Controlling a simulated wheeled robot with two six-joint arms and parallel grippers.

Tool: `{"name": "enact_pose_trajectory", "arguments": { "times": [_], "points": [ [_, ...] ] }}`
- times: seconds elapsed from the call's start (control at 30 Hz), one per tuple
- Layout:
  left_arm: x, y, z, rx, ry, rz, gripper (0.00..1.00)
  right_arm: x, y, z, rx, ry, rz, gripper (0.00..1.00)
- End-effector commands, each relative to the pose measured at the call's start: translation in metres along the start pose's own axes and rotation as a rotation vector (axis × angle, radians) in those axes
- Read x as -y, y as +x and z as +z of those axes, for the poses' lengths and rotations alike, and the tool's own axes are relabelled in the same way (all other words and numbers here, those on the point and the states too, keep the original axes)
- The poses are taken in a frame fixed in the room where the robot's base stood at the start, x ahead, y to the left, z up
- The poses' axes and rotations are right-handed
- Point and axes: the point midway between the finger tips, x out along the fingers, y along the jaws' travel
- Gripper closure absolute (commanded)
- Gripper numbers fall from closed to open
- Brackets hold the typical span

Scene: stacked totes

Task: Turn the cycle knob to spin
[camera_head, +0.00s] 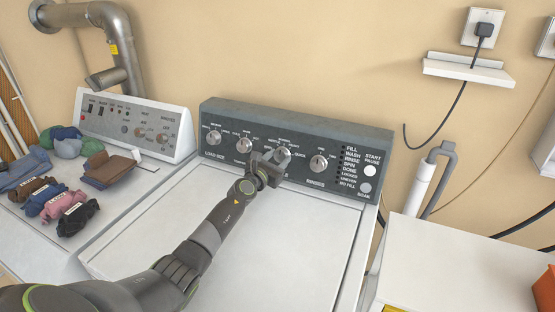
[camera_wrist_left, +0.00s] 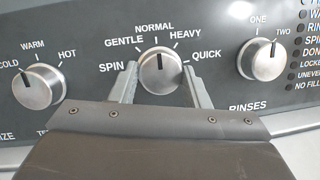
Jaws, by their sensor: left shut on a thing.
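The cycle knob (camera_wrist_left: 158,72) is a round silver dial on the washer's dark control panel (camera_head: 225,119). Around it are the labels spin, gentle, normal, heavy and quick. Its dark pointer line stands about upright, toward normal; spin is at the lower left. My left gripper (camera_head: 273,160) reaches up to the panel and is shut on the knob, with one finger on each side in the left wrist view (camera_wrist_left: 160,88). The gripper partly hides the knob in the head view (camera_head: 283,154). My right gripper is not in view.
The rinses knob (camera_head: 318,163) sits to the right and the temperature knob (camera_head: 244,145) to the left. Start and soak buttons are at the panel's right end. A second machine (camera_head: 150,119) with folded clothes stands left. A white surface (camera_head: 455,265) is at right.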

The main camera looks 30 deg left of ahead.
Motion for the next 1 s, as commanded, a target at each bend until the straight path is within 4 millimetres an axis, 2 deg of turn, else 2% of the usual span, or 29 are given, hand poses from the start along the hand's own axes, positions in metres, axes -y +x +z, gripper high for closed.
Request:
{"name": "enact_pose_trajectory", "arguments": {
  "times": [0.37,1.0],
  "points": [
    [0.002,0.0,0.001,0.008,-0.172,0.047,0.81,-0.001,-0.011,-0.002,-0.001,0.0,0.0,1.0],
    [0.005,0.0,0.001,0.037,-0.712,0.2,0.81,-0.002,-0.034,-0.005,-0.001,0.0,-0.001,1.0]
  ]
}}
